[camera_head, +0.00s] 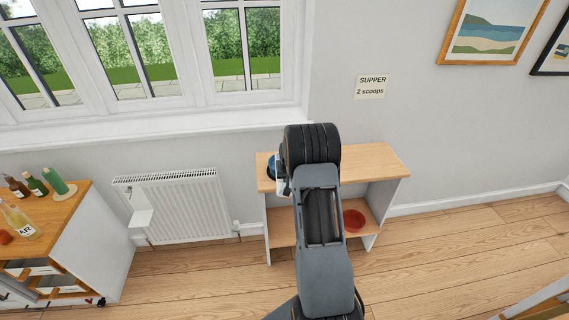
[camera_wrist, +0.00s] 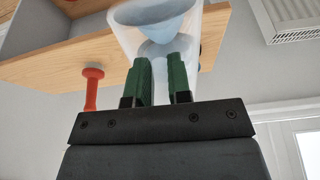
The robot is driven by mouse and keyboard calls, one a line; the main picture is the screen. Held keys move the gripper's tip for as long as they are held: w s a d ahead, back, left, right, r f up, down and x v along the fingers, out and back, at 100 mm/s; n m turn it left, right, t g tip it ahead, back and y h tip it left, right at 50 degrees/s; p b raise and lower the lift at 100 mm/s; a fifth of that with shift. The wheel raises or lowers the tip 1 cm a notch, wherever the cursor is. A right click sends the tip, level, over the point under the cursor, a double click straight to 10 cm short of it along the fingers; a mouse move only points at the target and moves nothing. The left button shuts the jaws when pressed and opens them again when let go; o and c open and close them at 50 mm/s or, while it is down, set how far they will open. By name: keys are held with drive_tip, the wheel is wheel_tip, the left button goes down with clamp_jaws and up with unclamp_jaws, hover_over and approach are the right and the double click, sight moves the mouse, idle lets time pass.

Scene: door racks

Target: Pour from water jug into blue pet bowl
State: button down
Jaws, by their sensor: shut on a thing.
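My gripper (camera_wrist: 164,78), with two green fingers, is shut on a clear, see-through water jug (camera_wrist: 125,38) in the wrist view. Pale blue shows inside or through the jug; I cannot tell which, nor how far the jug tilts. In the head view my arm reaches over the wooden shelf unit and hides my gripper and most of the jug. A blue rounded thing, likely the blue pet bowl (camera_head: 271,167), shows in part at the left end of the unit's top, beside my arm. The rest of it is hidden.
The shelf unit's top (camera_head: 375,161) is clear on the right. A red bowl (camera_head: 353,221) sits on its lower shelf. A radiator (camera_head: 178,205) stands left of it. Several bottles stand on the left cabinet (camera_head: 70,205). A red stemmed thing (camera_wrist: 91,90) shows in the wrist view.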

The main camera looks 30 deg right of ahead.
drive_tip(key=shift+w+f, duration=0.1)
drive_tip(key=shift+s+a+f+t+h, duration=0.15)
drive_tip(key=shift+s+f+t+h, duration=0.25)
drive_tip(key=shift+f+t, duration=0.25)
drive_tip(key=shift+f+t+b, duration=0.25)
drive_tip(key=shift+f+b, duration=0.25)
drive_tip(key=shift+f, duration=0.05)
drive_tip(key=shift+s+a+r+t+h, duration=0.2)
drive_tip(key=shift+r+t+h, duration=0.1)
drive_tip(key=shift+t, duration=0.1)
drive_tip(key=shift+d+f+p, duration=0.1)
drive_tip(key=shift+p, duration=0.2)
drive_tip(key=shift+f+b, duration=0.45)
drive_tip(key=shift+b, duration=0.5)
drive_tip(key=t+b, duration=0.1)
drive_tip(key=b, duration=0.1)
drive_tip(key=shift+f+h+b, duration=0.1)
drive_tip(key=shift+h+b, duration=0.2)
